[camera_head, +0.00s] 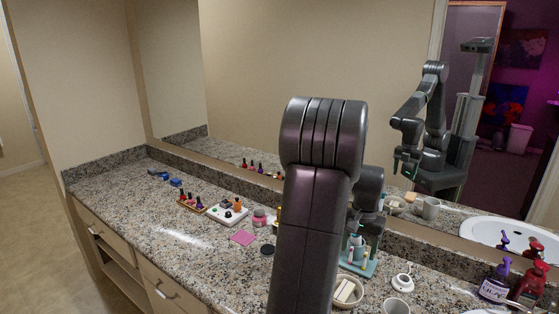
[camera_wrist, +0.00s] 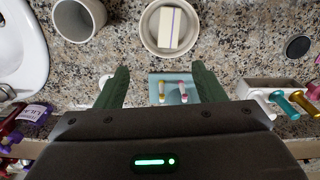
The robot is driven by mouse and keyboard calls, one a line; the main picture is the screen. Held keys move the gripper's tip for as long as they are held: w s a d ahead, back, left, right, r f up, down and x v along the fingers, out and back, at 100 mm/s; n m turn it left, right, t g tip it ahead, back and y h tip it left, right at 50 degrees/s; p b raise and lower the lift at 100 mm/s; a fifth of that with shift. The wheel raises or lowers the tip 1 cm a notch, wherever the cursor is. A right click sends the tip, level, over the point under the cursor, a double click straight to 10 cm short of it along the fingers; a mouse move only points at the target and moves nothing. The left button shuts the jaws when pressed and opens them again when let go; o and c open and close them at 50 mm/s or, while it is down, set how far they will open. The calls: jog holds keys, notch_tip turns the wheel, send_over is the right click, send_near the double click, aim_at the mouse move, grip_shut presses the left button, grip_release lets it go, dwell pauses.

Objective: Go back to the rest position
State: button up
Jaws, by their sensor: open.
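My gripper (camera_wrist: 159,78) is open in the wrist view, its two dark green fingers spread apart with nothing held between them. It is above the counter (camera_wrist: 228,18), pointing down. Below and between the fingers is a small blue-teal tray (camera_wrist: 168,78) with a yellow and a pink item on it. In the head view my arm fills the middle and hides part of the counter; my gripper is mostly hidden behind it. The mirror (camera_head: 260,80) reflects my arm bent over the counter.
A bowl (camera_wrist: 150,40) with a pale bar and a cup (camera_wrist: 80,18) stand close by. Purple and red pump bottles (camera_head: 494,285) and a sink (camera_head: 515,235) reflection are at the right. The front-left counter is clear.

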notch_tip(320, 180, down, 9)
jog(key=shift+r, duration=0.15)
notch_tip(320, 180, up, 4)
jog(key=p, duration=0.2)
jog(key=shift+p, duration=0.4)
